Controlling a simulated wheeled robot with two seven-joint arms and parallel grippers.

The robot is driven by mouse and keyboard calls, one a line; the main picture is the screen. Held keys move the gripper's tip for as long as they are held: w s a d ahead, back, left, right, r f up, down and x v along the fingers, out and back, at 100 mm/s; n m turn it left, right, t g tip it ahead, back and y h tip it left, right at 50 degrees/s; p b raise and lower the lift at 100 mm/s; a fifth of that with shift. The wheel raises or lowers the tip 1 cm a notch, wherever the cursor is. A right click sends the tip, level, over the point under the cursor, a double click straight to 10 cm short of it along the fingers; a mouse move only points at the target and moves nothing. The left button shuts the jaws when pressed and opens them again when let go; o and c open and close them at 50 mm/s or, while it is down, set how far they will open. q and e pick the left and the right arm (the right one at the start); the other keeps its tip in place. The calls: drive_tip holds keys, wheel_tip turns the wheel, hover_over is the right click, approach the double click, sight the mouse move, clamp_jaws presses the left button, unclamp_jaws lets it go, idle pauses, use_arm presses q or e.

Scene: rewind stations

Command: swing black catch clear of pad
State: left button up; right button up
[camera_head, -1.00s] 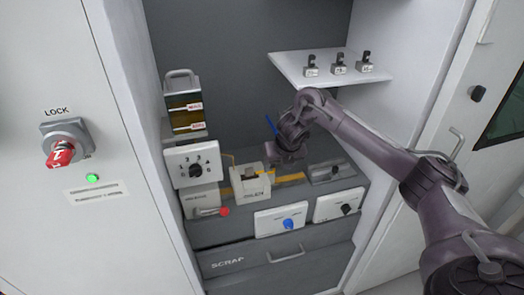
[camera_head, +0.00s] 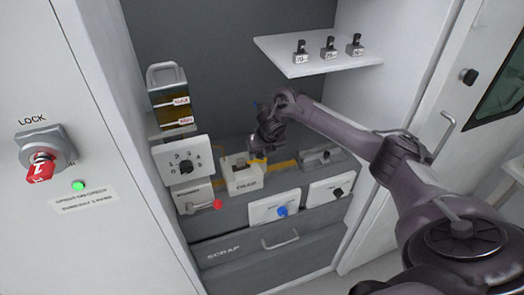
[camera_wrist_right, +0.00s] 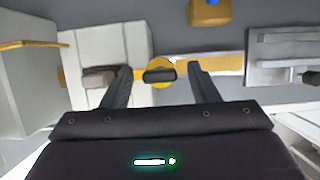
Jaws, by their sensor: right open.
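My right gripper (camera_head: 259,153) hangs just behind and above the white block unit (camera_head: 241,182) in the bay; its fingertips are hard to make out there. In the right wrist view the gripper (camera_wrist_right: 160,74) is open, pointing down. A small dark oval piece, seemingly the black catch (camera_wrist_right: 160,75), lies between the two fingers, with a gap on each side. It lies over a round yellow part (camera_wrist_right: 160,87), which may be the pad. Contact between them cannot be told. In the head view the catch is hidden or too small to tell. My left gripper is not in view.
A dial panel (camera_head: 197,155) and a red knob (camera_head: 218,204) are left of the block. Panels with a blue knob (camera_head: 282,211) and a black knob (camera_head: 338,192) are in front. A grey unit (camera_head: 320,158) stands right. A shelf (camera_head: 290,64) hangs above.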

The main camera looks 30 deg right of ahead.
drive_tip(key=shift+s, duration=0.1)
drive_tip(key=c, duration=1)
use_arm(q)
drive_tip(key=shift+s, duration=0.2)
